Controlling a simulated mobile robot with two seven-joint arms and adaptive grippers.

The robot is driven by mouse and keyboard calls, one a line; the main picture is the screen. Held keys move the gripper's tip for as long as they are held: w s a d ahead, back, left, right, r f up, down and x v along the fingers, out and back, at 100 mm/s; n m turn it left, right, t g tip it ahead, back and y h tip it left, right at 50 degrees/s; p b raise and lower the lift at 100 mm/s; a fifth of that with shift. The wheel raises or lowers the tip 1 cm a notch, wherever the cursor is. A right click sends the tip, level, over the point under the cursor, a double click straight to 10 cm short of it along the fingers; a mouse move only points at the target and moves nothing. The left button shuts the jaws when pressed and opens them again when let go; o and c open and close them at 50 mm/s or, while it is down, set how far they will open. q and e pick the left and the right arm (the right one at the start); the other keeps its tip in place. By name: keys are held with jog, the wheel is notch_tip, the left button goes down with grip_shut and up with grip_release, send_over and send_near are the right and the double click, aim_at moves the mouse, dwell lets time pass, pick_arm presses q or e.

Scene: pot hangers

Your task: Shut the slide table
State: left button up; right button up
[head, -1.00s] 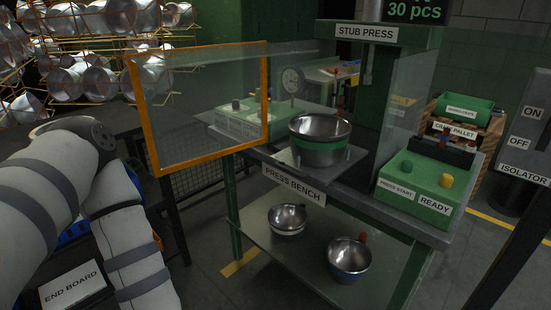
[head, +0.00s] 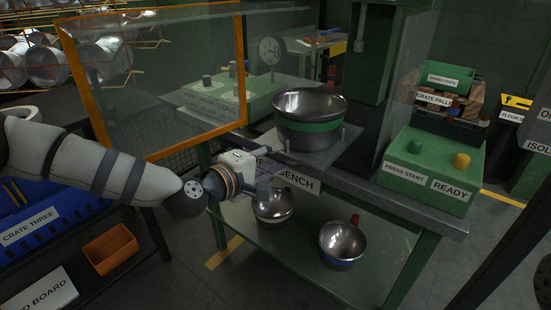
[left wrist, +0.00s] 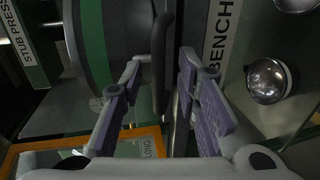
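The slide table (head: 350,137) is a grey plate standing out over the front of the press bench (head: 405,213). A steel pot with a green band (head: 310,122) stands upright on it. My left gripper (head: 276,163) is at the plate's front left edge, just below the pot. In the left wrist view my left gripper (left wrist: 163,80) is open, its two purple-grey fingers apart. A dark bar (left wrist: 162,55) runs between them, and I cannot tell whether they touch it. The green-banded pot (left wrist: 93,45) shows beside it. My right gripper is not in view.
An orange-framed clear guard (head: 152,85) stands left of the pot, close to my left arm. Two steel bowls (head: 272,205) (head: 342,243) sit on the lower shelf. The green control box (head: 432,170) is at the right. Blue and orange crates (head: 110,248) stand at lower left.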

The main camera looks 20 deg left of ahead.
pick_arm(q)
jog(key=shift+w+d, duration=0.2)
jog(key=shift+w, duration=0.35)
grip_shut()
jog(key=shift+f, duration=0.1)
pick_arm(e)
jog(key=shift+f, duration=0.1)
